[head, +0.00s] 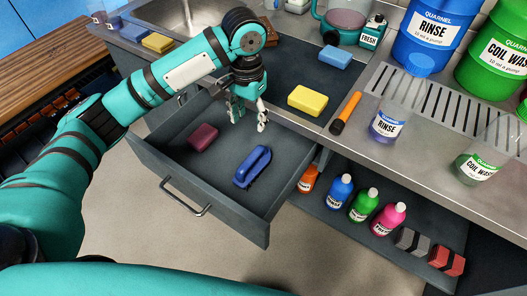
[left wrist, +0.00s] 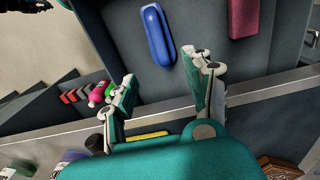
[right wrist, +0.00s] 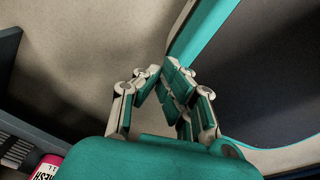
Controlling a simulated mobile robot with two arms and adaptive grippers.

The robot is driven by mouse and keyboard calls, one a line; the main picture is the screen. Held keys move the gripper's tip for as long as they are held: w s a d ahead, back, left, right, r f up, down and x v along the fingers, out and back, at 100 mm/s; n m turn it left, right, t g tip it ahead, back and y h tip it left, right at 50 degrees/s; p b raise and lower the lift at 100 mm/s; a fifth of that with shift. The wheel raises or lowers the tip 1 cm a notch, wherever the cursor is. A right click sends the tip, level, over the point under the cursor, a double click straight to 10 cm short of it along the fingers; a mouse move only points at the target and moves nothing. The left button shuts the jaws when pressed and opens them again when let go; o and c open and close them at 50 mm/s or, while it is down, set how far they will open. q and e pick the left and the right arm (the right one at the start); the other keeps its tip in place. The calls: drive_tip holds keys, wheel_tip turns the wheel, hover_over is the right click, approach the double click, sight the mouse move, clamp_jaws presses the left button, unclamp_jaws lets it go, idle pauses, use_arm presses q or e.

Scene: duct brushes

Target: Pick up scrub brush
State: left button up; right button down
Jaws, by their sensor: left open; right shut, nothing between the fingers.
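The blue scrub brush (head: 252,167) lies in the open grey drawer (head: 215,170), toward its right side. It also shows in the left wrist view (left wrist: 157,35), beyond the fingertips. My left gripper (head: 248,122) is open and empty above the back part of the drawer, behind the brush and apart from it; it shows in the left wrist view (left wrist: 165,92) too. My right gripper (right wrist: 172,75) is shut and empty in the right wrist view, away from the drawer. It is not visible in the head view.
A dark red block (head: 203,137) lies in the drawer left of the brush. The counter above holds a yellow sponge (head: 307,101), a blue sponge (head: 335,57) and an orange-handled tool (head: 346,112). Several bottles, including a pink one (head: 388,219), stand on a low shelf to the right.

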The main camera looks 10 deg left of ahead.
use_arm(q)
drive_tip(key=f, duration=0.2)
hover_over(252, 157)
drive_tip(key=f, duration=0.4)
drive_tip(key=shift+w+a+f, duration=0.1)
drive_tip(key=shift+w+f, duration=0.1)
drive_tip(key=shift+f, duration=0.2)
wheel_tip(252, 157, down, 4)
drive_tip(key=shift+w+f, duration=0.1)
drive_tip(key=shift+f, duration=1)
drive_tip(key=f, duration=0.3)
drive_tip(key=shift+s+f, duration=0.25)
drive_tip(key=shift+f, duration=0.4)
use_arm(e)
drive_tip(key=shift+s+a+f, duration=0.1)
drive_tip(key=shift+s+f, duration=0.05)
drive_tip(key=shift+s, duration=0.15)
